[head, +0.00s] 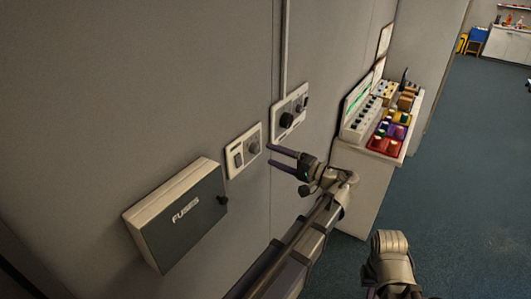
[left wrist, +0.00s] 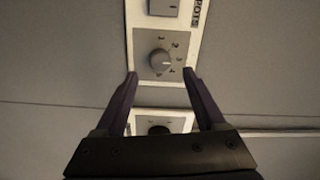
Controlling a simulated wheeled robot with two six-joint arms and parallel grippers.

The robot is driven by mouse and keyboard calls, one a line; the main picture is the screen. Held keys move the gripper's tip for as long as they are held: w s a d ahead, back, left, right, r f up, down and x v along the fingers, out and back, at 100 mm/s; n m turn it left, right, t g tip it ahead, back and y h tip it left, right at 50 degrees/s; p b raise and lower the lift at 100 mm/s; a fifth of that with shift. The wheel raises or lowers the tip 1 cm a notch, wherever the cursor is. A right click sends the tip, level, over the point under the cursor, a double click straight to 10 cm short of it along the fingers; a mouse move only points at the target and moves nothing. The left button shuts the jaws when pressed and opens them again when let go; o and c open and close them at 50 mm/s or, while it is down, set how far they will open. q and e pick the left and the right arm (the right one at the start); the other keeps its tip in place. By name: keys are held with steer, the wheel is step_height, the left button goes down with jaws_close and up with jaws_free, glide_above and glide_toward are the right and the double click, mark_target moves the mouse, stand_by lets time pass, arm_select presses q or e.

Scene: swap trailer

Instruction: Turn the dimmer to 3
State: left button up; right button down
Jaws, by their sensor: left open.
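The dimmer is a round grey knob (head: 253,148) on a pale wall plate beside a rocker switch. My right gripper is not visible; only part of that arm shows.
A second plate with a black knob (head: 287,119) is close by on the wall. A grey fuse box (head: 180,215) juts out at the lower left. A cabinet (head: 363,185) with coloured items stands to the right. Blue floor (head: 450,190) is open beyond it.

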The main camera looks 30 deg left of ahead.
arm_select(q)
steer(key=shift+s+d, duration=0.15)
steer(key=shift+d, duration=1.25)
steer(key=s+d+f+m+h+b, duration=0.1)
steer(key=s+f+h, duration=0.1)
steer(key=f, duration=0.4)
steer(key=s+d+f+h+b, duration=0.2)
steer(key=f+h, duration=0.1)
steer(key=f, duration=0.2)
steer(key=s+d+f+m+g+h+b, duration=0.1)
steer(key=s+d+f+h+b, duration=0.1)
steer(key=s+d+f+h, duration=0.4)
steer(key=s+d+f+m+h+b, duration=0.2)
steer(key=s+d+f+h, duration=0.3)
steer(key=d+f, duration=0.7)
steer(key=shift+s+d+f+m+g+h+b, duration=0.35)
steer(key=shift+s+d, duration=0.25)
steer(key=shift+d, duration=0.2)
steer(key=shift+r, duration=0.1)
